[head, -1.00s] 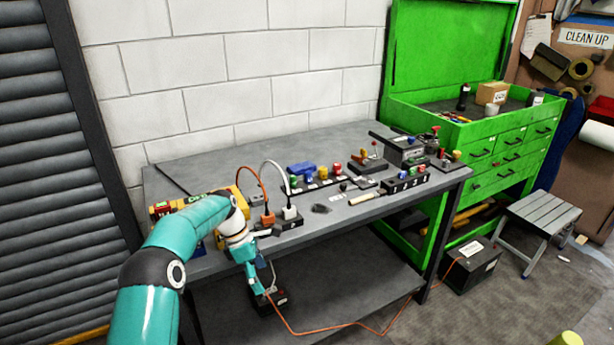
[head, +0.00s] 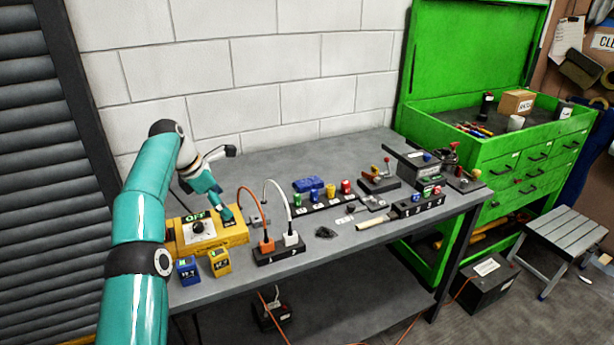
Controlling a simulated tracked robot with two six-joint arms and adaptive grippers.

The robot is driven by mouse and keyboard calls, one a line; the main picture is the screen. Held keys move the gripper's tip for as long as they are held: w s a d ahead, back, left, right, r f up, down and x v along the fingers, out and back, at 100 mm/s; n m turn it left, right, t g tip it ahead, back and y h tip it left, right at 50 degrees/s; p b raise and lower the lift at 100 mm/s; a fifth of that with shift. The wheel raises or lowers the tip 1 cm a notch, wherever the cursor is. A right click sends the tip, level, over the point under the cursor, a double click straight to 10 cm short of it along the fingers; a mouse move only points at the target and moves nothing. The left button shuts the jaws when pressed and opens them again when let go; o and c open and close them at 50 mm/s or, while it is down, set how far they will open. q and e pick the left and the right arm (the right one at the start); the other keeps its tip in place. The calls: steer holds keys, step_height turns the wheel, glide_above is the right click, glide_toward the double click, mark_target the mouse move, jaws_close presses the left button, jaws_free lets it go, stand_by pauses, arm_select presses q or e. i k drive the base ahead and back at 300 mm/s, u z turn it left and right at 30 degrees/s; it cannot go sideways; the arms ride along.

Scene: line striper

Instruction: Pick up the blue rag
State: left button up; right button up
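The blue rag (head: 309,184) lies bunched up on the grey workbench, behind a row of small coloured pieces. Nothing holds it. My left arm comes in from the left, and its gripper end (head: 227,212) points down over the right part of the yellow box marked OFF (head: 196,230). It is to the left of the rag and well apart from it. Its fingers are too small and too merged with the arm to show whether they are open or shut. My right gripper is not in view.
A black power strip (head: 279,250) with orange and white plugs, and their upright cables, stands between my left gripper and the rag. Blue (head: 188,271) and yellow (head: 219,262) blocks sit at the front left. The bench behind the rag is clear.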

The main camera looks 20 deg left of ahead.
mark_target(304, 185)
steer(key=i, duration=1.1)
steer(key=z, duration=0.1)
